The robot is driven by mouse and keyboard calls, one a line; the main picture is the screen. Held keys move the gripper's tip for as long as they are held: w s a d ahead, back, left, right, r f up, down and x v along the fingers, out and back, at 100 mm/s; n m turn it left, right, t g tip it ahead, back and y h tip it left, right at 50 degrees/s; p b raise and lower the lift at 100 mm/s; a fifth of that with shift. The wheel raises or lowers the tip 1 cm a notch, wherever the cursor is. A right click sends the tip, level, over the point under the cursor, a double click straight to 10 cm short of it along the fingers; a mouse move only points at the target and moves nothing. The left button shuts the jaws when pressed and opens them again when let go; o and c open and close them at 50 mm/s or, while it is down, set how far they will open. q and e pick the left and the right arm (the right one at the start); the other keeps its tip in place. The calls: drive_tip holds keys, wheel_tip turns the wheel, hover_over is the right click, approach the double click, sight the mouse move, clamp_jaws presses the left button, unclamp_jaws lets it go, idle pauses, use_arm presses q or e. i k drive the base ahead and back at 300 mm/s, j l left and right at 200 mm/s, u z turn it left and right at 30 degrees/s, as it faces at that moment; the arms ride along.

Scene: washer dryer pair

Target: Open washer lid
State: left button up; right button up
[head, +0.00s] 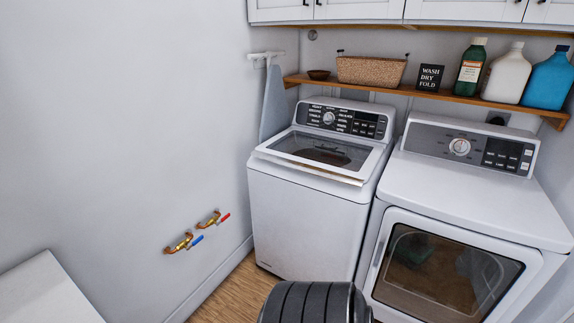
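The washer (300,220) is the white top-loading machine on the left of the pair, against the back wall. Its lid (285,147) has a dark glass window in a pale frame and lies down over the top, appearing shut. A thin beige strip runs along the lid's front edge; I cannot tell whether there is a small gap under it. The control panel with a round dial stands behind the lid. Neither of my grippers is in view.
The white front-loading dryer (490,205) stands close on the right. A wooden shelf (405,92) above holds a basket (371,70), a sign (430,77) and bottles. Wall valves (197,231) stick out on the left. Some wooden floor (232,287) is clear.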

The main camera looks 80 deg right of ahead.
sight(347, 160)
drive_tip(key=z, duration=2.65)
